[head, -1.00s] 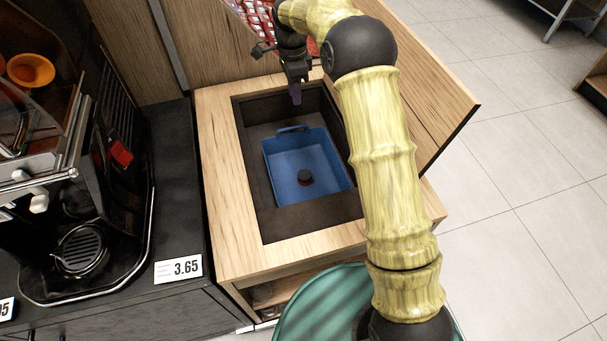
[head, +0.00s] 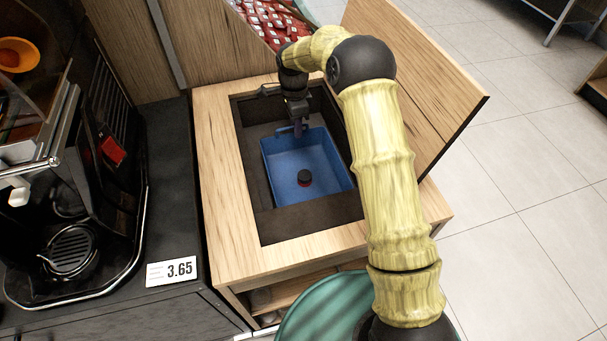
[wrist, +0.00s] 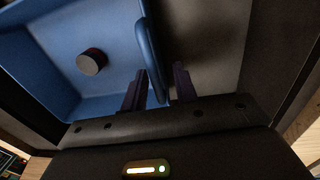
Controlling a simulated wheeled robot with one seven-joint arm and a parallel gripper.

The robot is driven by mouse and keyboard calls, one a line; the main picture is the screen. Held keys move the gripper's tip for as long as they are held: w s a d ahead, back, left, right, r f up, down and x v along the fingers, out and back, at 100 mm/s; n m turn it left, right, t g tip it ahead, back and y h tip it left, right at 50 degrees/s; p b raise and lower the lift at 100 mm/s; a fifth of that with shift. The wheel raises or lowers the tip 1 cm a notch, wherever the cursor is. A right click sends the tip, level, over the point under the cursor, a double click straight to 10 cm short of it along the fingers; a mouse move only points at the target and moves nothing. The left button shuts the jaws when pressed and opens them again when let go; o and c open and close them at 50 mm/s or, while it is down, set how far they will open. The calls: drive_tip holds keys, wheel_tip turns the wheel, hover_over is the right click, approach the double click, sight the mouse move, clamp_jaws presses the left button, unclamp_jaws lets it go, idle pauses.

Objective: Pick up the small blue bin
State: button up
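The small blue bin (head: 315,172) sits upright in the dark recess of a wooden cabinet. Its raised handle (wrist: 148,50) is on the far side of the bin in the head view. My gripper (head: 299,130) points down at that handle. In the wrist view my gripper (wrist: 157,85) has its two dark fingers apart, with the lower part of the handle between them. A gap shows between the handle and the right finger.
The wooden cabinet rim (head: 222,190) surrounds the recess. A raised wooden lid (head: 420,85) stands on the right. A black machine (head: 85,190) and a 3.65 price tag (head: 171,271) are on the left. Red packets (head: 270,22) lie behind.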

sight(295, 146)
drive_tip(key=shift+f, duration=0.1)
drive_tip(key=f, duration=0.1)
drive_tip(key=f+b, duration=0.1)
drive_tip(key=f, duration=0.3)
drive_tip(key=shift+s+a+b, duration=0.25)
drive_tip(key=shift+s+b, duration=0.1)
drive_tip(key=shift+b, duration=0.05)
drive_tip(key=shift+c, duration=0.4)
